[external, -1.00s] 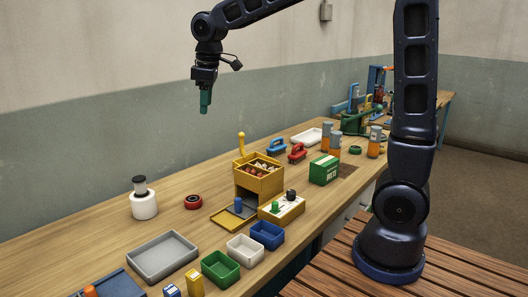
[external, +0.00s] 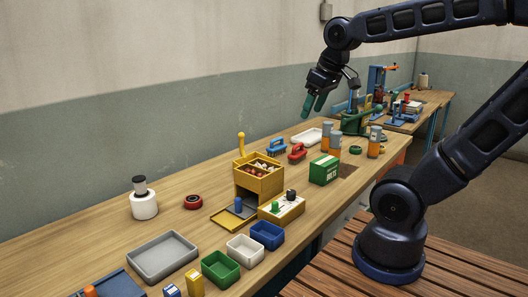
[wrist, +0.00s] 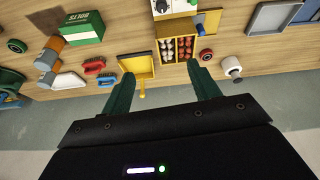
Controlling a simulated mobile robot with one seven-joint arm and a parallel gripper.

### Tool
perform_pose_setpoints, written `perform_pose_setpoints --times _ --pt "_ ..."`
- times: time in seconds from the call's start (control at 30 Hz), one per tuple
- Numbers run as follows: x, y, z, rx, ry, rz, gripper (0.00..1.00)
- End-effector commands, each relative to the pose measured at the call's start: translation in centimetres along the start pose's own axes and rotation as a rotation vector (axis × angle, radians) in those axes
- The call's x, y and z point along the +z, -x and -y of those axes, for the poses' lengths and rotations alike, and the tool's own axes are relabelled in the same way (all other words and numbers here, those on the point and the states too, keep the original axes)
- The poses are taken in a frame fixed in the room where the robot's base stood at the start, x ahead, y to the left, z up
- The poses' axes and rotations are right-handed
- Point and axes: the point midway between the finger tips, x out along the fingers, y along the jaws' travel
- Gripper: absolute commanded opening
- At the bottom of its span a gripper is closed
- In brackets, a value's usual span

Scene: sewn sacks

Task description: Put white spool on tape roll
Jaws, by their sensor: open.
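The white spool (external: 144,206) stands upright on the bench at the left in the external view, with a dark cylindrical piece on top. It also shows at the right in the wrist view (wrist: 231,65). A red roll with a dark centre (external: 193,202), perhaps the tape roll, lies flat just right of it and appears in the wrist view (wrist: 206,55). A green ring (external: 355,150) lies farther right; which ring is the tape roll is unclear. My gripper (external: 312,107) is open and empty, high above the bench's far side, away from the spool.
A green box (external: 324,169) and orange-grey cans (external: 375,142) stand to the right. A grey tray (external: 163,258) lies in front of the spool. Bench around the spool is mostly clear.

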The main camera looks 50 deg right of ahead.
Motion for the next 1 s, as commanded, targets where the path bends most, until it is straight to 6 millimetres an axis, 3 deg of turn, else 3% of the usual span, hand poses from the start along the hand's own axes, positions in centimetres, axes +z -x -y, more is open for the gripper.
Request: perform_pose_setpoints --times 0.1,0.27,1.0 --pt "2.2 -0.2 -0.4 0.002 -0.048 -0.017 0.61" --pt "3.5 -0.4 -0.6 0.003 -0.078 -0.026 0.61" --pt "3.6 -0.4 -0.6 0.002 -0.081 -0.027 0.61"
